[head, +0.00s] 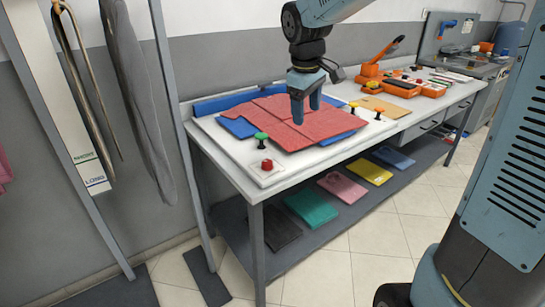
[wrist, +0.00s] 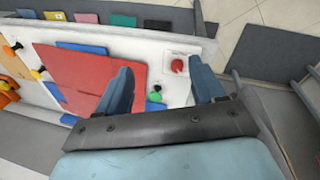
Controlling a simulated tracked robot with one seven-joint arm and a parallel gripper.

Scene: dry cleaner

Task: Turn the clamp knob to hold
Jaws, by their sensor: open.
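The clamp knob is a red round knob (head: 267,164) on a small pale plate at the near left corner of the white board (head: 233,152). In the wrist view the red knob (wrist: 178,65) shows between my fingertips in the picture, nearer the right one. My gripper (head: 306,113) points down above the red cloth, to the right of and beyond the knob in the head view. It is open and empty, and apart from the knob. The plate's markings are too small to read.
A red cloth (head: 285,123) lies over a blue piece (head: 238,127) on the board. Green (head: 262,139), yellow (head: 353,106) and black-stemmed pegs stand around it. Orange tools (head: 376,68) sit farther along the bench. Folded coloured cloths lie on the lower shelf (head: 325,219). A rack post (head: 180,115) stands left.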

